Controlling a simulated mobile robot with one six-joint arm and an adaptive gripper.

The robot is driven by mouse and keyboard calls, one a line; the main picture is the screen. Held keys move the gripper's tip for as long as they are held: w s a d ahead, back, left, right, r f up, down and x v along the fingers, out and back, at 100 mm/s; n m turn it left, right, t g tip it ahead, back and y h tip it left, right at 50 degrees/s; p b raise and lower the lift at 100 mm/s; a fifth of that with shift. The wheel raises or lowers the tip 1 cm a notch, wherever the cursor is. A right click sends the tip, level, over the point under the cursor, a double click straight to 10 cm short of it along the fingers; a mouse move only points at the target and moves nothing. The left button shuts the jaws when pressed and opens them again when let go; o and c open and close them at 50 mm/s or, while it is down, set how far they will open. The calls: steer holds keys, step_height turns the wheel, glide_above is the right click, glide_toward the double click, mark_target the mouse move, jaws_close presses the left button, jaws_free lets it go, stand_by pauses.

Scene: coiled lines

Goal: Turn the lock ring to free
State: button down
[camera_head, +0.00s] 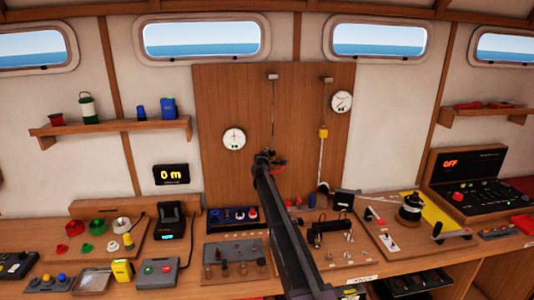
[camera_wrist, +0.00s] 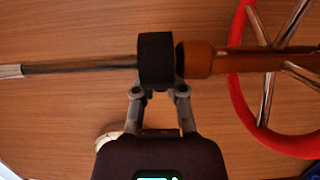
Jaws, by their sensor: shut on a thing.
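The lock ring, a short black collar (camera_wrist: 156,58), sits in the middle of the wrist view. A grey rod (camera_wrist: 80,65) with a pale end enters it from the left, and a brown-orange cylinder (camera_wrist: 198,58) lies on its right side. My gripper (camera_wrist: 161,88) is shut on the collar from below, its fingertips partly hidden against it. In the head view my gripper (camera_head: 265,158) is at the wooden wall panel (camera_head: 220,100), and my arm hides most of the ring there. I cannot tell the ring's turn position.
A red wheel with metal spokes (camera_wrist: 240,90) stands just right of the collar in the wrist view. In the head view a round dial (camera_head: 233,139) is left of my gripper and a rod with a yellow block (camera_head: 323,132) is right. The bench below is crowded with devices.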

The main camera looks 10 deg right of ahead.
steer(key=shift+s+n+g+y, duration=0.75)
steer(key=shift+n+g+y, duration=1)
steer(key=shift+n+y, duration=1.45)
steer(key=shift+s+n+g+y, duration=0.8)
steer(key=shift+n+g+y, duration=1.3)
steer(key=shift+y, duration=1.9)
steer(key=shift+s+n+g+y, duration=0.75)
steer(key=shift+n+g+y, duration=0.7)
steer(key=shift+n+y, duration=1.9)
steer(key=shift+s+f+y, duration=0.1)
steer(key=shift+y, duration=0.25)
steer(key=c, duration=0.7)
jaws_free()
steer(key=shift+d, duration=0.1)
steer(key=shift+v, duration=5.95)
